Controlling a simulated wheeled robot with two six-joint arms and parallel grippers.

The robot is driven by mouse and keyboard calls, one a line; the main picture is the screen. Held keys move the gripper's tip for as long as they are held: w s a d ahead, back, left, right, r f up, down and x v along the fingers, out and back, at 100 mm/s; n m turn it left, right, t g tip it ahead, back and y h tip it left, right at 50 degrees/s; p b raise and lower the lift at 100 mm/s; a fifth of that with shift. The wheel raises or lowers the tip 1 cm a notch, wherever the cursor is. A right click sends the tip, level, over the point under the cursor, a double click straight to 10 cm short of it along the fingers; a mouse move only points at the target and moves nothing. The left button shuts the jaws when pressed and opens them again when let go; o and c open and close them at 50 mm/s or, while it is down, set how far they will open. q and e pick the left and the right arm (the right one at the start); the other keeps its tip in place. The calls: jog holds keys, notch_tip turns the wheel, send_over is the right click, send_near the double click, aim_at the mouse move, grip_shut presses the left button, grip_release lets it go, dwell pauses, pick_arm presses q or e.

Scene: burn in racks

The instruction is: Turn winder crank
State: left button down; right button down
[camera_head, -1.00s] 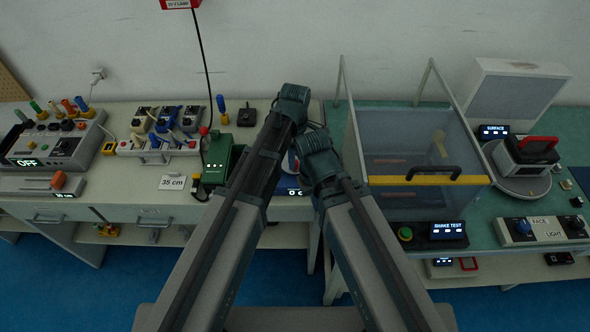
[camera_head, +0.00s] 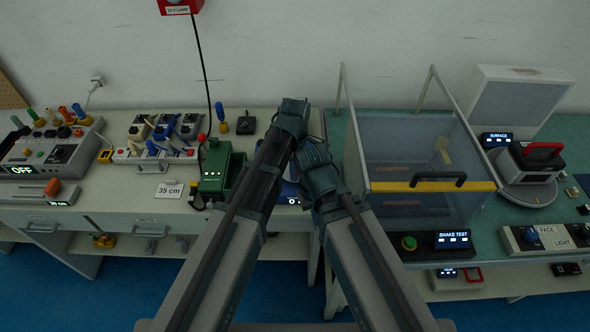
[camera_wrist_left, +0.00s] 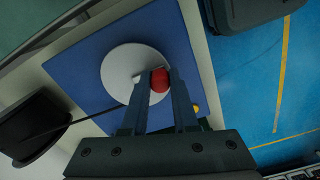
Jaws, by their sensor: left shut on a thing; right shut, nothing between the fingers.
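The winder is a blue square base (camera_wrist_left: 187,50) with a round white disc (camera_wrist_left: 118,70) and a red crank knob (camera_wrist_left: 160,82) in the left wrist view. My left gripper (camera_wrist_left: 160,98) is shut on the red knob, one finger on each side, at the disc's edge. In the head view my left gripper (camera_head: 292,122) is above the winder, and the arms hide most of it.
A green box (camera_head: 214,172) stands left of the arms, and a "35 cm" card (camera_head: 169,191) lies farther left. A clear enclosure with a yellow bar (camera_head: 400,187) stands close on the right. A black cable (camera_head: 203,75) hangs from the wall lamp.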

pick_arm(q)
jog(key=shift+a, duration=0.1)
